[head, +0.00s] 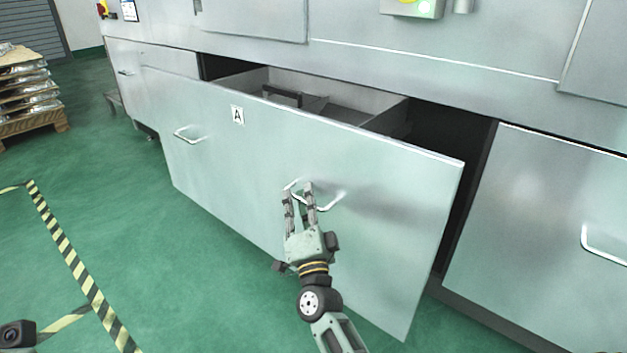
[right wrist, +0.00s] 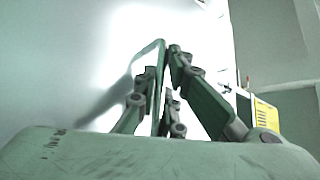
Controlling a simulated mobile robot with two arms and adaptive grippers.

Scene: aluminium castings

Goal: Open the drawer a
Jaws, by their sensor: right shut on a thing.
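Drawer A (head: 250,165) is a wide grey metal front with a white label "A" (head: 237,115). It stands pulled out from the cabinet, so its interior shows behind the top edge. It has a left handle (head: 187,135) and a right handle (head: 328,203). My right gripper (head: 299,190) is shut on the right handle. In the right wrist view, the fingers (right wrist: 165,62) close around the handle bar (right wrist: 158,85) in front of the bright drawer front. The fingers of my left gripper are not in view.
Inside the drawer are a dark bar (head: 282,95) and grey partitions. Another closed front with a handle (head: 604,246) is at right. A pallet of stacked castings (head: 28,95) stands at far left. Yellow-black tape (head: 70,255) marks the green floor, which is clear before the drawer.

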